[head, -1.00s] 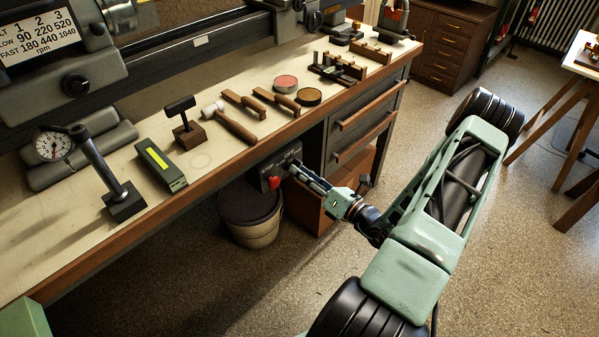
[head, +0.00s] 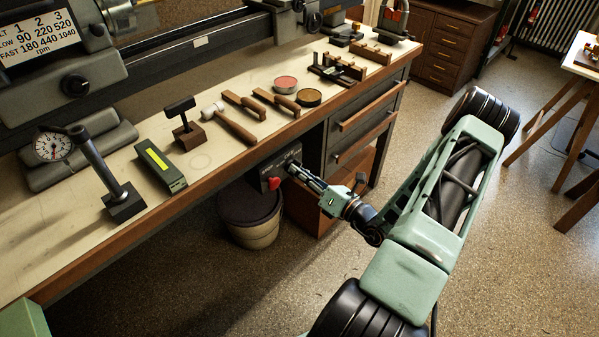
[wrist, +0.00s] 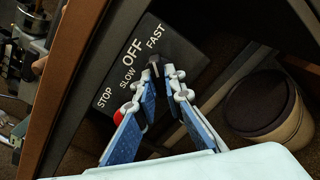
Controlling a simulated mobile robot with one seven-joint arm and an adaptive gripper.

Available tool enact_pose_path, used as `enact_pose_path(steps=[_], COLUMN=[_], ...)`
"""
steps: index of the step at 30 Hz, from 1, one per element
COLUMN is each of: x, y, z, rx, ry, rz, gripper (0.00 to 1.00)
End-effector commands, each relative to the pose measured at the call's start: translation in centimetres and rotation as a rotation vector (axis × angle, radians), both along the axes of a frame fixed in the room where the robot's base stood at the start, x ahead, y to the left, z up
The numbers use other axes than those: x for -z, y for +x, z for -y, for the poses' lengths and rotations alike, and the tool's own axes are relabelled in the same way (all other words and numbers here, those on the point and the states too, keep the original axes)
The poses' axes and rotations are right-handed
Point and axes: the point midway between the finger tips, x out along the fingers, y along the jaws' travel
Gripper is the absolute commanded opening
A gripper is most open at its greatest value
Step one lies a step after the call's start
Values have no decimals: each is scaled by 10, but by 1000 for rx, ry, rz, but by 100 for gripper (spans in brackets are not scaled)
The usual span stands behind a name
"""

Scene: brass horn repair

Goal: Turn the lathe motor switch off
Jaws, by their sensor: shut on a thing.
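The switch box (head: 268,172) is a dark panel under the bench's front edge. In the wrist view the panel (wrist: 104,82) carries the labels STOP, SLOW, OFF and FAST. My gripper (wrist: 160,70) is shut on the dark switch lever (wrist: 153,66), whose tip shows between the fingertips, near OFF and FAST. The fingers hide most of the lever, so I cannot tell its exact setting. The red stop button (head: 274,183) is left of my gripper (head: 293,169); in the wrist view it is partly hidden behind a finger.
A lidded bin (head: 252,213) stands on the floor just below the panel. The drawer cabinet (head: 360,130) is close on the right. The bench top (head: 75,225) above holds a hammer, an indicator stand and other tools. The floor in front is open.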

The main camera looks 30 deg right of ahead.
Motion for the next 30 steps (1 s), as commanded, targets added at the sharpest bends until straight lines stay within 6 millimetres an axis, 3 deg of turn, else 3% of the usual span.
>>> enact_pose_path(steps=[30], x=[1], y=[-1], z=[0], rx=[-1], ry=[-586], rz=[211], gripper=[0])
